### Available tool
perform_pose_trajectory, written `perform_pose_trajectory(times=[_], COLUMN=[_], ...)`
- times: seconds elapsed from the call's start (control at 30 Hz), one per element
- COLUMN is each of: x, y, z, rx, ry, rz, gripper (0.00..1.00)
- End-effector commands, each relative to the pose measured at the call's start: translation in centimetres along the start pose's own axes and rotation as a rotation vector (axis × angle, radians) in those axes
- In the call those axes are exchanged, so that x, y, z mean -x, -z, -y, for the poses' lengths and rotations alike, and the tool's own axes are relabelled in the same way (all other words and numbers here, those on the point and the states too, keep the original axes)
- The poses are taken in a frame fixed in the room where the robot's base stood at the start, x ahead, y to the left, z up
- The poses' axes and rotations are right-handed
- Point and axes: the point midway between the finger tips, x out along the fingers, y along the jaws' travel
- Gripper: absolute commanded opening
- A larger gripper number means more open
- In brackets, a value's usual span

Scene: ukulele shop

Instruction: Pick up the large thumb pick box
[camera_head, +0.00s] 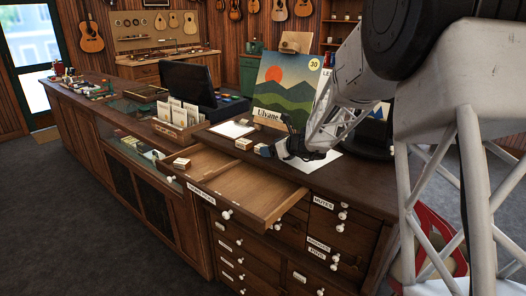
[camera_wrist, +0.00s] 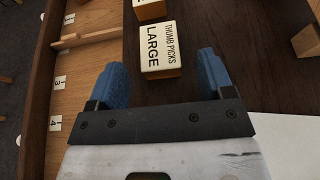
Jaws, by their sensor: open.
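The large thumb pick box (camera_wrist: 161,60) is a small box with a cream top printed "THUMB PICKS LARGE" and tan sides. It lies on the dark wooden counter top (camera_head: 345,182). My gripper (camera_wrist: 162,68) is open, with its blue fingers on either side of the near end of the box and gaps between. In the head view my gripper (camera_head: 286,148) is low over the counter, beside the box (camera_head: 262,151), which it partly hides. A second small box (camera_head: 244,144) sits just beyond; its edge shows in the wrist view (camera_wrist: 150,9).
An open wooden drawer (camera_head: 247,190) with dividers juts out in front of the counter; another small box (camera_head: 182,164) is at its left end. A mountain picture (camera_head: 284,84) stands behind my gripper. A white sheet (camera_head: 232,129) lies at the back left.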

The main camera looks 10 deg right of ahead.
Motion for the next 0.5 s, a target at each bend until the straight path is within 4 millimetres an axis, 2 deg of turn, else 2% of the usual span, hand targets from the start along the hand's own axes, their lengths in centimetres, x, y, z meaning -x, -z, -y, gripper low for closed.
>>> perform_pose_trajectory(times=[0.2, 0.5], x=[-1.8, -2.0], y=[0.0, 0.0], z=[0.0, 0.0], rx=[-0.001, -0.001], ry=[0.001, 0.001], rz=[0.0, 0.0], gripper=[0.74, 0.74])
